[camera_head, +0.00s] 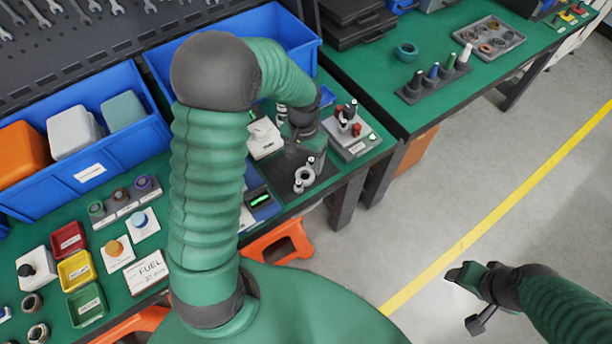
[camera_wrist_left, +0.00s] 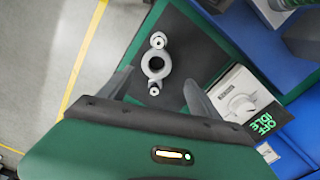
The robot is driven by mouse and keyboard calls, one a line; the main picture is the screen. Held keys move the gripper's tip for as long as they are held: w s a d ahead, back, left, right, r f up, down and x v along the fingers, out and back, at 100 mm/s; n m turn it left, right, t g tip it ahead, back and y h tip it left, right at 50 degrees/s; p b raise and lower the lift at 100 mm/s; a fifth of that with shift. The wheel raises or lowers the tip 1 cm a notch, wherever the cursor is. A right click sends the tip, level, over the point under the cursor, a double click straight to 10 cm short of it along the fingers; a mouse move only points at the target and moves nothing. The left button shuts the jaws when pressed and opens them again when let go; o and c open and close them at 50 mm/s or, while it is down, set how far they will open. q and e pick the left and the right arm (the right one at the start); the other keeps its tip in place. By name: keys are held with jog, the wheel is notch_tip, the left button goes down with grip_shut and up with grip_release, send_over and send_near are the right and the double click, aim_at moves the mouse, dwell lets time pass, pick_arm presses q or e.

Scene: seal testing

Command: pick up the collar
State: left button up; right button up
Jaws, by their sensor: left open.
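The collar is a grey ring (camera_head: 305,177) with two small white-topped lugs on opposite sides, and it lies on a dark mat on the green bench. In the left wrist view the collar (camera_wrist_left: 155,66) sits between and ahead of my fingers. My left gripper (camera_head: 301,143) is over the bench, just behind the collar in the head view. Its jaws are open and empty in the left wrist view (camera_wrist_left: 158,95), with one finger on each side of the collar's near lug. My right gripper (camera_head: 467,273) is over the floor at the right, away from the benches; its jaws are unclear.
A grey fixture with red and black knobs (camera_head: 350,130) stands right of the mat. A white device with a dial (camera_wrist_left: 238,95) and a green-lit display (camera_wrist_left: 266,124) are beside the mat. Blue bins (camera_head: 85,185) line the back. An orange stool (camera_head: 277,243) stands below the bench edge.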

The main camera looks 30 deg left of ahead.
aim_at(305, 178)
pick_arm(q)
jog(key=f, duration=0.5)
jog(key=shift+s+d+f, duration=0.1)
jog(key=shift+s+d, duration=0.3)
jog(key=shift+w+f, duration=0.1)
jog(key=shift+f, duration=0.05)
grip_shut()
